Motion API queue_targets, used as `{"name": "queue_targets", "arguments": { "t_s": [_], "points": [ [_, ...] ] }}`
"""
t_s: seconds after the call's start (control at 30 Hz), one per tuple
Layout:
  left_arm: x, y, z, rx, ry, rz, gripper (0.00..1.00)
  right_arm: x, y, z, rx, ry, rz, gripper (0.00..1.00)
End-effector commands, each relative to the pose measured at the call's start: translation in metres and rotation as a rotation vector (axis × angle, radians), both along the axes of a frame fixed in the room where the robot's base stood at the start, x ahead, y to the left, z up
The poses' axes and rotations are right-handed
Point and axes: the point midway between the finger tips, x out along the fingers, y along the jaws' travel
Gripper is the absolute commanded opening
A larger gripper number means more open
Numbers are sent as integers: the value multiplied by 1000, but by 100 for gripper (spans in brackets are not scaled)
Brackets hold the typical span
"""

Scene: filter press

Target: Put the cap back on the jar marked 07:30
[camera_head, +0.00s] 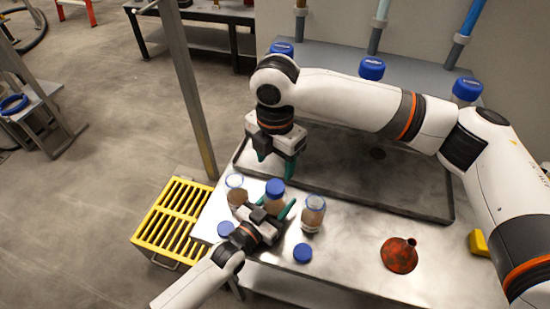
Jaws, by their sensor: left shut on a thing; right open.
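Three jars with brown contents stand near the left end of the metal table. The left jar (236,193) and the right jar (312,218) are open at the top. The middle jar (273,206) has a blue cap (275,187) on its top; whether it is seated cannot be told. Loose blue caps lie on the table, one at the left (226,229) and one in front (302,253). No time marking is readable. My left gripper (276,208) is shut on the middle jar, its fingers partly hiding it. My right gripper (276,170) is open and empty, behind and above the middle jar.
A dark shallow tray (430,212) lies behind the jars under my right arm. A red-brown funnel-like vessel (399,255) sits at the right. Blue-capped bottles (371,70) stand at the back. A yellow slatted step (172,222) is left of the table.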

Motion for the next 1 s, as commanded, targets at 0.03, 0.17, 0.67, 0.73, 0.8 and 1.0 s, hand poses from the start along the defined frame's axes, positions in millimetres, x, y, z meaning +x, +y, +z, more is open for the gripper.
{"name": "queue_targets", "arguments": {
  "t_s": [0.03,0.17,0.67,0.73,0.8,1.0],
  "points": [
    [0,0,0,-1,-1,0,0,0,0,0,0,0,-1,60],
    [0,0,0,-1,-1,0,0,0,0,-1,0,0,-2,60],
    [0,0,0,-1,-1,0,0,0,0,-64,-1,2,-5,60],
    [0,0,0,-1,-1,0,0,0,0,-71,-2,1,-4,60],
    [0,0,0,-1,-1,0,0,0,0,-76,-1,1,-4,60],
    [0,0,0,-1,-1,0,0,0,0,-81,0,0,-4,60]
  ]
}}
